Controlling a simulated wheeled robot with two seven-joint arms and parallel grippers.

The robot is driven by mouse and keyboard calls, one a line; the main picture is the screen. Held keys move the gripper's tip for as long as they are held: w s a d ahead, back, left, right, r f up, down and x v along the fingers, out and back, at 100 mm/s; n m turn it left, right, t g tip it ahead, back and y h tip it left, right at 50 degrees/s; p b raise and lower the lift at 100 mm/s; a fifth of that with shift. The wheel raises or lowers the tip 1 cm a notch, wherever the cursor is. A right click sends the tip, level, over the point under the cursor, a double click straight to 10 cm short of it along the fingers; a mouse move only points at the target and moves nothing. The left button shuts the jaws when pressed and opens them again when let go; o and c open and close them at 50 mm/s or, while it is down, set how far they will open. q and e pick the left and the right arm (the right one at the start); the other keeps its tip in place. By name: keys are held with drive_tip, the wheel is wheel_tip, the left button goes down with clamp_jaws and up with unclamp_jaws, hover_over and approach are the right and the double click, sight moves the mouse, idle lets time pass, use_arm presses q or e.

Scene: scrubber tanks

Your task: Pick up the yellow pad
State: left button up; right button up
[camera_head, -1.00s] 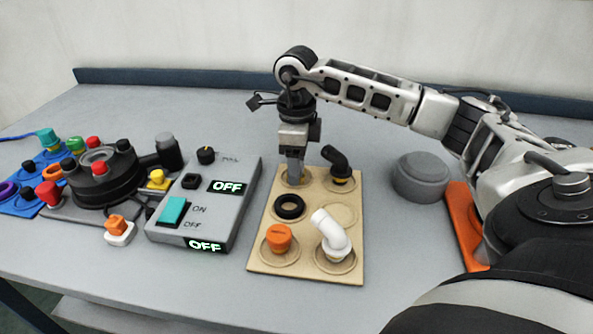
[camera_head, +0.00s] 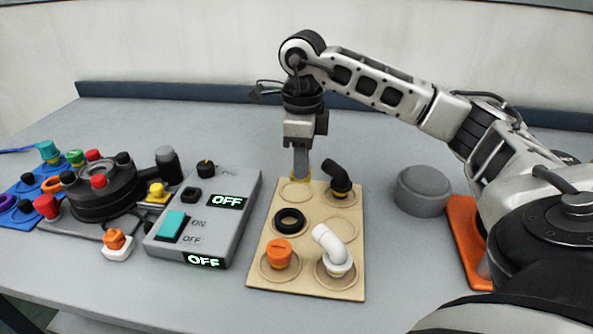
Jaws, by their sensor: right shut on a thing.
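The yellow pad (camera_head: 306,175) shows as a small yellow patch at the fingertips of my right gripper (camera_head: 301,173). The gripper points straight down and is shut on the pad, just above the back left recess of the tan board (camera_head: 256,265). That recess looks empty. The fingers hide most of the pad. My left gripper is not in view.
The board holds a black elbow (camera_head: 337,176), a black ring (camera_head: 290,218), an orange cap (camera_head: 279,253) and a white elbow (camera_head: 332,250). A grey switch box (camera_head: 235,185) stands left. A grey round block (camera_head: 423,190) and orange tray (camera_head: 465,240) are right.

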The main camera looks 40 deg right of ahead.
drive_tip(key=s+a+r+b, duration=0.1)
drive_tip(key=s+r, duration=0.7)
drive_tip(key=s, duration=0.4)
drive_tip(key=shift+s+a, duration=0.15)
drive_tip(key=shift+a, duration=0.05)
drive_tip(key=shift+o, duration=0.9)
drive_tip(key=shift+c, duration=0.5)
